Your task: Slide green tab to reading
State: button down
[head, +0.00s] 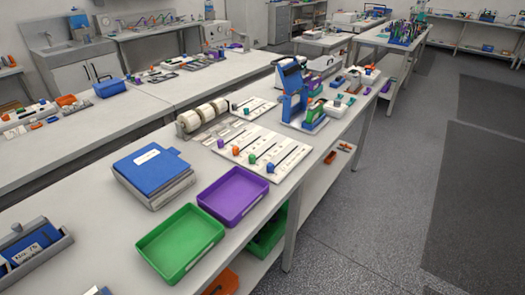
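A white panel (276,146) with several parallel dark slots lies on the long bench in the middle of the head view. A green tab (252,159) sits at the near-left end of one slot, between an orange tab (236,151) and a blue tab (270,168). A second panel behind also carries small coloured tabs, including a green one (246,111). Scale marks or readings are too small to make out. My gripper is not in view.
A purple tray (262,191), a green tray (208,240) and a blue-topped box (148,163) stand nearer on the bench. White rolls (202,115) and a tall blue device (291,88) stand behind and beside the panels. The grey floor (375,190) to the right is open.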

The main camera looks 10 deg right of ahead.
aim_at(252, 158)
jog(key=i+j+u, duration=0.3)
jog(key=i+j, duration=0.25)
jog(key=i+j+u, duration=0.25)
jog(key=i+j, duration=0.25)
jog(key=i, duration=0.15)
